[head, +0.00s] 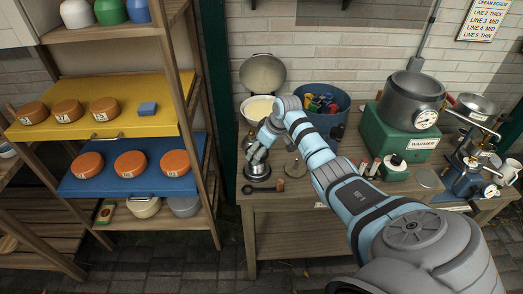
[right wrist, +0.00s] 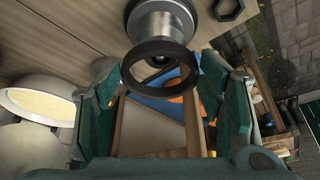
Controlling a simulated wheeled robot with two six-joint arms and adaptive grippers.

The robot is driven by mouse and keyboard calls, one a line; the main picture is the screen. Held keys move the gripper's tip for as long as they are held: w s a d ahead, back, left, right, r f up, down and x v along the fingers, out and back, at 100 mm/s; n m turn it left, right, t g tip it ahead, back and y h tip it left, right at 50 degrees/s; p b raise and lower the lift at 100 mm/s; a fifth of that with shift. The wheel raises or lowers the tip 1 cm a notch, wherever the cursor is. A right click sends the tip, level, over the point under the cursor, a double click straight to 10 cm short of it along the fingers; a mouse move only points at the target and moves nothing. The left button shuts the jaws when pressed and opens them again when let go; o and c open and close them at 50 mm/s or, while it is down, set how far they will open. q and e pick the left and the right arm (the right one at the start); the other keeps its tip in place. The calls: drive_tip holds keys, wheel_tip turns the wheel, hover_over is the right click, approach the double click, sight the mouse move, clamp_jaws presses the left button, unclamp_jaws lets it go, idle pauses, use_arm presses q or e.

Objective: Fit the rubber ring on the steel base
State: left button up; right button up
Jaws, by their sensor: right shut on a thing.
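My right gripper (head: 256,157) points down over the left part of the wooden bench. In the right wrist view its green fingers (right wrist: 160,88) stand on either side of a black rubber ring (right wrist: 160,66), which they hold. The steel base (head: 257,173) stands on the bench just below the gripper. In the right wrist view the steel base (right wrist: 160,22) shows as a round, stepped metal body directly behind the ring. The ring overlaps it in that view. I cannot tell whether they touch. My left gripper is not in view.
A cream-filled pot (head: 258,107) and a blue tub (head: 338,121) stand behind. A green warmer (head: 410,139) is to the right. A shelf (head: 203,100) with orange cheeses stands left.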

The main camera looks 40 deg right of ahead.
sight(262, 163)
drive_tip(key=shift+r, duration=0.1)
drive_tip(key=shift+p, duration=0.4)
idle(0.5)
drive_tip(key=shift+p, duration=0.35)
idle(0.4)
drive_tip(key=shift+f, duration=0.4)
drive_tip(key=shift+f+b, duration=0.4)
drive_tip(key=shift+f, duration=0.2)
idle(0.3)
drive_tip(key=shift+f+b, duration=1.45)
drive_tip(key=shift+f, duration=0.8)
idle(0.5)
